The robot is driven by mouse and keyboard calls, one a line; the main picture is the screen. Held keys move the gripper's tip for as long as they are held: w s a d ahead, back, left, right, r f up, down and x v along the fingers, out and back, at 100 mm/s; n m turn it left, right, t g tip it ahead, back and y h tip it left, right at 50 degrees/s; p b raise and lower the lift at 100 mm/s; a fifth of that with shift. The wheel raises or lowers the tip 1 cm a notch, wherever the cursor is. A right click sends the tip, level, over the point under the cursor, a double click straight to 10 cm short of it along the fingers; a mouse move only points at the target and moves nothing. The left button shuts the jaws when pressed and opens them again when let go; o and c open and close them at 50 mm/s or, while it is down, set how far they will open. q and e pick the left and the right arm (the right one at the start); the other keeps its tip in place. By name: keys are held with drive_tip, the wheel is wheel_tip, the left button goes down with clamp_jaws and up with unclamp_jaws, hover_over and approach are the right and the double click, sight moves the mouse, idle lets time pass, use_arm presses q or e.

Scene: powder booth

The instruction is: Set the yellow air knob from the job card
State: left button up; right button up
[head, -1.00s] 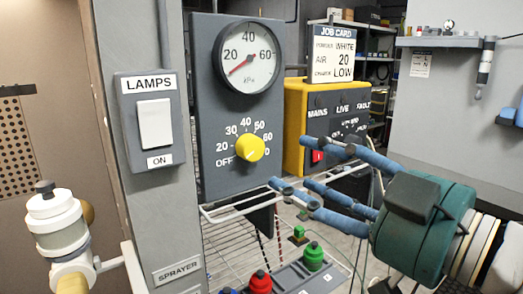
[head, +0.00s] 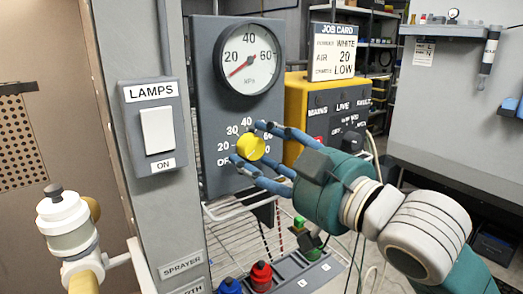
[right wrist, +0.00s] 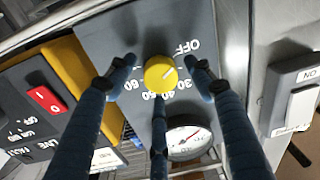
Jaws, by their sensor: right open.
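The yellow air knob (head: 251,147) sits on a grey panel (head: 207,110) with a dial marked from OFF through 20, 30, 40 and up. Its pointer setting is too small to tell for sure. The round kPa gauge (head: 247,57) above has its red needle pointing lower left, below 20. The job card (head: 333,52) reads powder WHITE, AIR 20, charge LOW. My right gripper (head: 249,143) is open, its blue fingers spread around the knob. The right wrist view also shows the knob (right wrist: 160,73) between the fingertips; contact is unclear. My left gripper is out of view.
A LAMPS switch (head: 157,130) is on the grey post at left. A white sprayer (head: 66,225) hangs at lower left. A yellow-sided box (head: 296,105) with MAINS, LIVE and FAULT labels stands right of the panel. Blue, red (head: 261,275) and green fittings and a wire rack lie below.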

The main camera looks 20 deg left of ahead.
drive_tip(key=c, duration=1.2)
drive_tip(key=shift+o, duration=0.2)
drive_tip(key=m+p, duration=0.3)
drive_tip(key=m, duration=0.2)
drive_tip(key=shift+a, duration=0.1)
drive_tip(key=shift+f+m+p, duration=0.15)
drive_tip(key=shift+m+p, duration=1.1)
drive_tip(key=shift+m, duration=0.25)
drive_tip(key=shift+f, duration=0.1)
